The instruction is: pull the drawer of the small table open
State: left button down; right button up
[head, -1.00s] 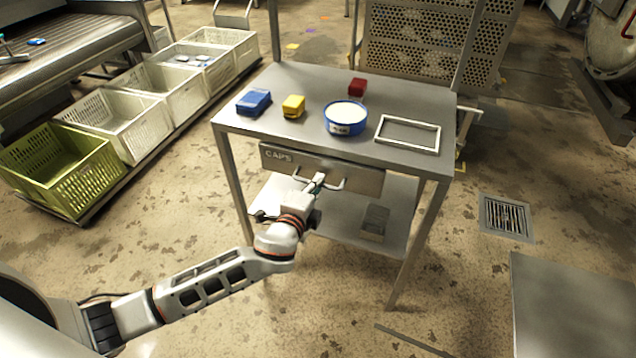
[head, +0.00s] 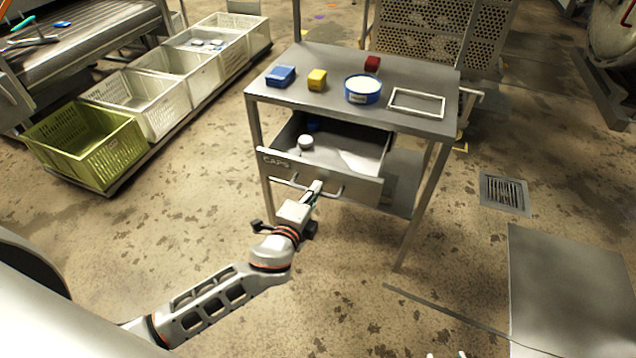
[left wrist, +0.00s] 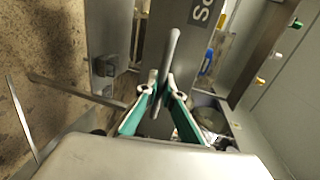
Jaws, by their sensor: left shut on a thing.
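The small metal table (head: 415,121) stands in the middle of the head view. Its drawer (head: 358,187), marked CAPS, is well open, with its front out beyond the tabletop. A white round thing (head: 306,143) and something blue lie inside. My left gripper (head: 315,188) is shut on the drawer's bar handle (head: 338,192). In the left wrist view the green and white fingers (left wrist: 160,98) close around the handle bar (left wrist: 173,55). Small pale tips (head: 446,355) at the bottom edge may be my right gripper; they are too cut off to tell its state.
Crates (head: 85,150) line the left. Floor before the table is mostly clear.

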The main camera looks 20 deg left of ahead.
pick_arm(q)
jog(key=shift+f+v, duration=0.15)
jog(key=shift+v, duration=0.55)
jog(key=shift+f+v, duration=0.15)
jog(key=shift+v, duration=0.5)
pick_arm(e)
jog(key=shift+w+r, duration=0.5)
jog(key=shift+r, duration=0.05)
pick_arm(q)
jog(key=shift+s, duration=0.15)
pick_arm(e)
jog(key=shift+s, duration=0.1)
pick_arm(q)
jog(key=c, duration=2.2)
grip_release()
jog(key=v, duration=1.2)
pick_arm(e)
jog(key=shift+s+f, duration=0.1)
jog(key=shift+s, duration=0.1)
